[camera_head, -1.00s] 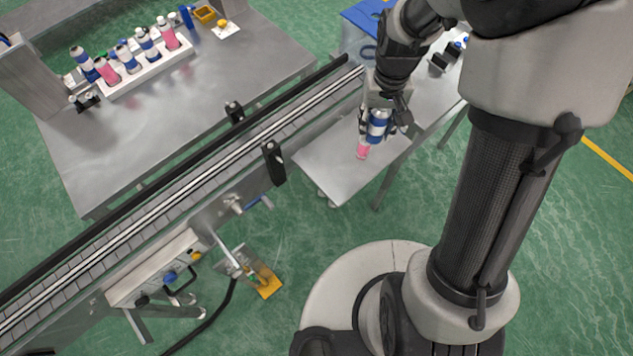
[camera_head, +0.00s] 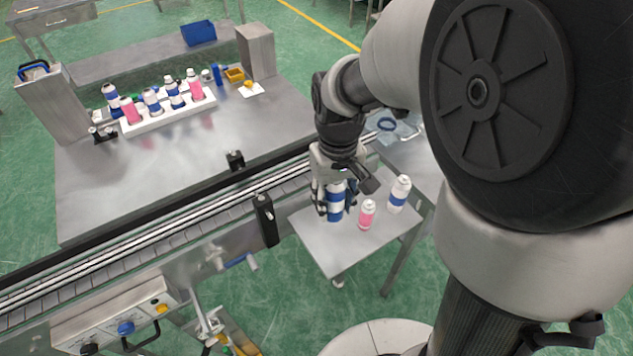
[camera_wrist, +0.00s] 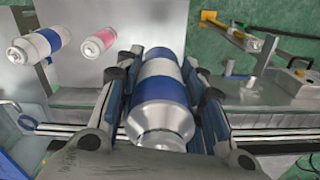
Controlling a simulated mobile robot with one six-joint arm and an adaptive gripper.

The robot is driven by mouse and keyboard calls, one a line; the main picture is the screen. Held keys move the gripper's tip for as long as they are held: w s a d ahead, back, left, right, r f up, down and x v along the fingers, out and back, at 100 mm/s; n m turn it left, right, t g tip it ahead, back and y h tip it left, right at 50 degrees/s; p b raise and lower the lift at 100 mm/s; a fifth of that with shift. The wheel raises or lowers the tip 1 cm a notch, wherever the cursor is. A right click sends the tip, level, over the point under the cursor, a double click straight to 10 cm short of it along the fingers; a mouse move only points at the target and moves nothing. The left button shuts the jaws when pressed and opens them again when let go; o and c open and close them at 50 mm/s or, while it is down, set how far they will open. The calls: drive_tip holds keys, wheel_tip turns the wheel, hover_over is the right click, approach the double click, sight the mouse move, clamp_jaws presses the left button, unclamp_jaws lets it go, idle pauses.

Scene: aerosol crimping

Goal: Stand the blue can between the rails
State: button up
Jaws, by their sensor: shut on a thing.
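My gripper (camera_head: 334,204) is shut on a blue can with a white band (camera_head: 335,208), above or on the small side table. I cannot tell whether its base touches the table. In the wrist view the blue can (camera_wrist: 162,92) lies between the two fingers (camera_wrist: 165,95), its silver-white end toward the camera. The conveyor's rails (camera_head: 205,209) run diagonally left of the gripper; the stretch behind my arm is hidden. In the wrist view the rails (camera_wrist: 70,132) cross below the can's near end.
A pink can (camera_head: 367,215) and a white-and-blue can (camera_head: 399,194) stand right of my gripper on the side table (camera_head: 335,255). A black bracket (camera_head: 265,219) rises at the conveyor's near side. A white rack (camera_head: 170,117) of several cans stands on the large table.

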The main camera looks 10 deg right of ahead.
wheel_tip(320, 180, down, 14)
drive_tip(key=b, duration=0.4)
drive_tip(key=shift+r, duration=0.1)
drive_tip(key=o, duration=1)
wheel_tip(320, 180, up, 12)
drive_tip(key=p, duration=0.4)
drive_tip(key=shift+r, duration=0.15)
drive_tip(key=s+r+t, duration=0.1)
drive_tip(key=s+r, duration=0.3)
drive_tip(key=s, duration=0.1)
drive_tip(key=s+r+m+t, duration=0.1)
drive_tip(key=s+r+t, duration=0.1)
drive_tip(key=s+r, duration=0.2)
drive_tip(key=s+r+t, duration=0.1)
drive_tip(key=s+r, duration=0.3)
drive_tip(key=s, duration=0.2)
drive_tip(key=shift+s+d+t, duration=0.1)
drive_tip(key=shift+t, duration=0.2)
